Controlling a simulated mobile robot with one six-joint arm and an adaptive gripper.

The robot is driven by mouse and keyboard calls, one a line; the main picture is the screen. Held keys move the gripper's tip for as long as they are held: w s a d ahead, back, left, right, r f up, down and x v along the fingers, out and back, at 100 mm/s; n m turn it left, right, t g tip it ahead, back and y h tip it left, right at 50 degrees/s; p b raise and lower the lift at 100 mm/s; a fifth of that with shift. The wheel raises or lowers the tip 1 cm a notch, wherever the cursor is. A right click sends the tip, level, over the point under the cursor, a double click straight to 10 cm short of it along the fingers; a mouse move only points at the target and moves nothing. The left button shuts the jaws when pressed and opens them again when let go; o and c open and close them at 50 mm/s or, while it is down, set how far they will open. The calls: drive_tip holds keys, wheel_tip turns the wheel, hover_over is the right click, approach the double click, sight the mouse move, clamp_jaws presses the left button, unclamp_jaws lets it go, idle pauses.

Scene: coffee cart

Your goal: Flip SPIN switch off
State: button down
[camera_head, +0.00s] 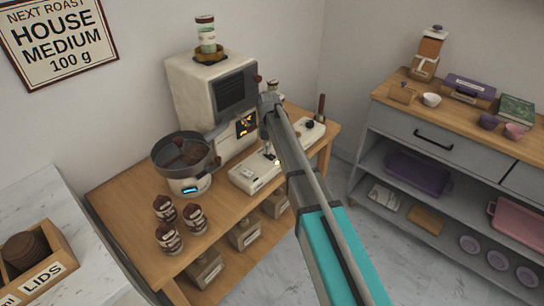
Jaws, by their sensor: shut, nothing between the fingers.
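A cream control box (252,174) with small dark switches lies on the wooden bench (120,199), in front of the cream roaster (196,92). The SPIN label is too small to read, so I cannot tell which switch it is or how it is set. My gripper (270,152) is shut and empty. It points down from my wrist over the back part of the control box. I cannot tell whether the fingertips touch a switch.
A dark round bowl on a white scale (188,186) stands left of the control box, with several brown-lidded jars (195,218) in front. A bin marked LIDS (40,275) sits at lower left. A grey shelf unit (420,139) stands at right.

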idle(0.4)
drive_tip(key=shift+r+p, duration=3.4)
drive_tip(key=shift+p, duration=0.05)
drive_tip(key=shift+s+d+m, duration=0.3)
drive_tip(key=shift+d+m, duration=0.1)
drive_tip(key=s+d+r+m+t+p, duration=0.1)
drive_tip(key=s+d+r+m+p, duration=0.1)
drive_tip(key=s+d+m, duration=0.9)
drive_tip(key=s+d+r+m+p, duration=0.2)
drive_tip(key=s+d+m, duration=1)
drive_tip(key=m, duration=1)
drive_tip(key=shift+s+r+m+t+p, duration=0.2)
drive_tip(key=shift+s+m+t+p, duration=0.15)
drive_tip(key=shift+s, duration=0.85)
